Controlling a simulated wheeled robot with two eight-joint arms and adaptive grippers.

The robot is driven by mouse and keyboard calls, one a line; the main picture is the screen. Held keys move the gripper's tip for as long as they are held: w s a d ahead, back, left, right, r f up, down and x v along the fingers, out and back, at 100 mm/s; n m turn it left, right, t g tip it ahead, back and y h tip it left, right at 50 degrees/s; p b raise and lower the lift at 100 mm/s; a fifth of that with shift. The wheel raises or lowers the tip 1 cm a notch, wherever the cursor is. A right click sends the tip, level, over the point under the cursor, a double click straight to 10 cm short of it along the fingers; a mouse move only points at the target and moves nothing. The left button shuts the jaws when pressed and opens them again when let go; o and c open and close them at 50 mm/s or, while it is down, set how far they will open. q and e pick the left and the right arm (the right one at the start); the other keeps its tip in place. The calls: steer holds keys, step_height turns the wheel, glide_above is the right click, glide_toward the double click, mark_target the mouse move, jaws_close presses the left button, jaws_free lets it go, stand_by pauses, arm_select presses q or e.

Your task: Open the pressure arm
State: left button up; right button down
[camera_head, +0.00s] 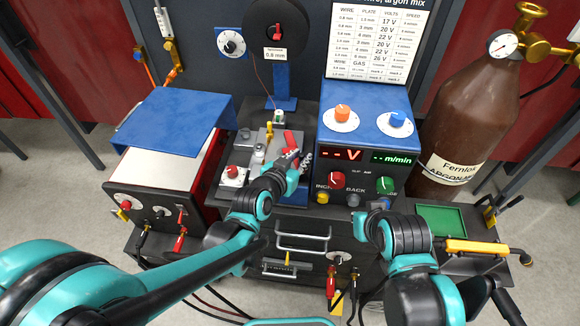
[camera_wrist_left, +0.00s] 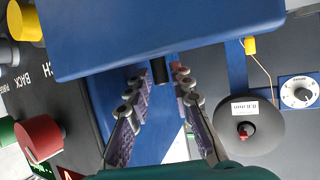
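The wire feed unit (camera_head: 262,150) sits on the dark deck left of the blue control box (camera_head: 372,95). A red lever (camera_head: 290,140) slants up from it, looking like the pressure arm's handle; a yellow-tipped post (camera_head: 270,130) stands beside it. My left gripper (camera_head: 298,160) is just below the red lever, close to the control box; contact cannot be told. In the left wrist view my left gripper (camera_wrist_left: 158,82) has its fingers apart, with blue surfaces and a black cylinder beyond.
A black wire spool (camera_head: 272,35) stands behind the feed unit. A brown gas cylinder (camera_head: 462,125) and a green tray (camera_head: 440,220) are at right. A drawer handle (camera_head: 303,237) sits in front.

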arm_select(q)
steer(key=v, duration=1)
steer(key=shift+s+a, duration=0.15)
steer(key=shift+s, duration=0.05)
steer(key=c, duration=0.4)
steer(key=shift+w+n, duration=0.15)
steer(key=shift+n, duration=0.15)
jaws_close()
steer(key=w+a+r+n+g+h+p, duration=0.15)
steer(key=a+n+g+p, duration=0.25)
steer(key=n, duration=1)
steer(key=w+a+r+n+g+h+p, duration=0.15)
steer(key=a+n+g+p, duration=0.3)
steer(key=n, duration=0.85)
steer(key=w+d+f+y+b, duration=0.1)
steer(key=w+d+f+b, duration=0.3)
steer(key=d, duration=0.6)
steer(key=shift+w+f+n, duration=0.3)
steer(key=shift+w+f, duration=0.2)
steer(key=shift+f, duration=0.75)
